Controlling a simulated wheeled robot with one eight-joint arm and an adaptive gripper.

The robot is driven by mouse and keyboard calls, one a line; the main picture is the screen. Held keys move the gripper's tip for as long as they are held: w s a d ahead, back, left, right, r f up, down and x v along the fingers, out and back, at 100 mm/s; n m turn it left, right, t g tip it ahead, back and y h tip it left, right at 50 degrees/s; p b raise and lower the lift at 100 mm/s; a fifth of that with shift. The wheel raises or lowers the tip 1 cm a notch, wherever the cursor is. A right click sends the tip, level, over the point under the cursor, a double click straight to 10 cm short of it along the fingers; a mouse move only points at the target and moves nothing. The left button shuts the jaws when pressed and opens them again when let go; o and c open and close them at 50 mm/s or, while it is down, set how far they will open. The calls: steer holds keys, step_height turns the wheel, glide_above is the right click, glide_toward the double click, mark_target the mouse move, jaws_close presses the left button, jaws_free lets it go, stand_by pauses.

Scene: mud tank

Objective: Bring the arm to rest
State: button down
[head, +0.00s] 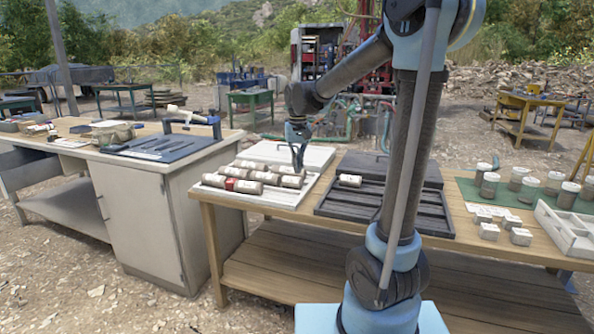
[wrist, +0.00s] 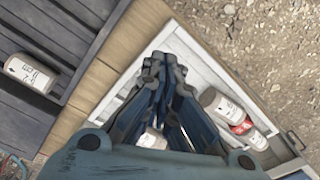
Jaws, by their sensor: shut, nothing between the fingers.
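My gripper (head: 298,157) hangs from my arm, pointing down over the white tray (head: 314,156) on the wooden table. In the wrist view my gripper (wrist: 152,62) is shut, with nothing seen between its fingers. Several labelled core samples (head: 252,187) lie in rows in the white tray, left of and below my gripper. One of them has a red band (head: 229,184). Part of one sample (wrist: 152,139) shows behind the fingers in the wrist view. I cannot tell whether the fingertips touch a sample.
A dark slotted tray (head: 335,205) with one sample (head: 350,181) stands right of the white tray. Lidded jars (head: 489,185) and small white blocks (head: 489,231) are further right. A grey bench (head: 140,190) with tools stands left, past a gap.

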steer(key=s+d, duration=0.8)
steer(key=s+d+f, duration=0.4)
steer(key=s, duration=0.2)
steer(key=s+d+f+m+t, duration=0.1)
steer(key=s+d+f, duration=0.2)
steer(key=s, duration=0.4)
steer(key=s+d+f, duration=0.4)
steer(key=s+f, duration=0.2)
steer(key=s, duration=0.1)
steer(key=shift+d+t, duration=0.3)
steer(key=shift+t, duration=0.1)
